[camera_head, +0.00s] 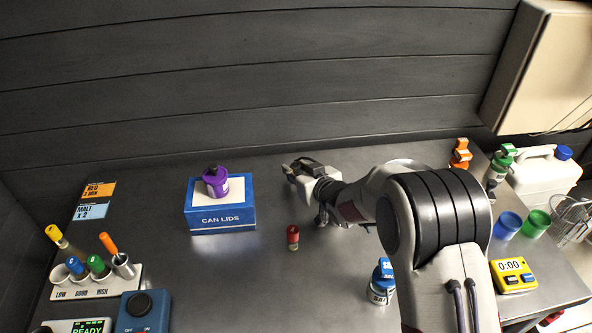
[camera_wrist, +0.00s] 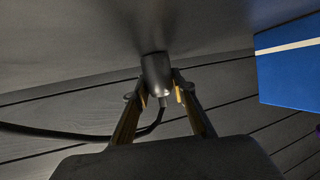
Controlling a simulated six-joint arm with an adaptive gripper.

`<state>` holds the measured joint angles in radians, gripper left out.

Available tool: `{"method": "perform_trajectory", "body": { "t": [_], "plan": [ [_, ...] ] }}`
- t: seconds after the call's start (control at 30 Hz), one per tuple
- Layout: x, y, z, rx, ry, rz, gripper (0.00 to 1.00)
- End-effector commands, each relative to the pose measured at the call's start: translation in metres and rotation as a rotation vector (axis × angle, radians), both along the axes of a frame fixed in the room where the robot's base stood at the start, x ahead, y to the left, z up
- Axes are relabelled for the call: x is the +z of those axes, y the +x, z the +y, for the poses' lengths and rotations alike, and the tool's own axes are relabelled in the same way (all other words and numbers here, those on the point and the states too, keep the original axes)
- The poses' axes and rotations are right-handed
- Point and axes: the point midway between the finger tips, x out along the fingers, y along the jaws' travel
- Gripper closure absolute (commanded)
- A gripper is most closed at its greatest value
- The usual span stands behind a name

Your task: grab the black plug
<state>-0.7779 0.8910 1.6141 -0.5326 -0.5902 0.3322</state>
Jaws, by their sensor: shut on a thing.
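The black plug (camera_wrist: 156,72) is a dark rounded body in the middle of the wrist view. A black cable (camera_wrist: 70,134) runs from its near end and curves to the left. My gripper (camera_wrist: 159,88) is shut on the plug, with one finger on each side of it. The plug's far end is at the grey table surface; I cannot tell whether it touches. In the head view my gripper (camera_head: 291,171) is low over the back of the table, right of the blue box, and the plug cannot be made out there.
The blue CAN LIDS box (camera_head: 221,219) carries a purple container (camera_head: 215,183). A small red-capped vial (camera_head: 293,238) stands in front of my gripper. A blue-capped bottle (camera_head: 382,284) stands beside my arm. The plank wall (camera_head: 240,80) is close behind. The table's front middle is clear.

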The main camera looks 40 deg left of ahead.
Motion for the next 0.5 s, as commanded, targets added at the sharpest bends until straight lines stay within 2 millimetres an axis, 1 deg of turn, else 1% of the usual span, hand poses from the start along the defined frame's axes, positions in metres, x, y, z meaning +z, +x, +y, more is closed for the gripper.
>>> {"method": "perform_trajectory", "body": {
  "t": [0.17,0.27,0.5],
  "plan": [
    [0.012,0.000,0.000,0.000,0.003,-0.001,0.97],
    [0.023,0.000,0.000,0.000,0.003,-0.003,0.97],
    [0.057,0.000,0.000,0.000,0.004,-0.003,0.97]
  ]
}}
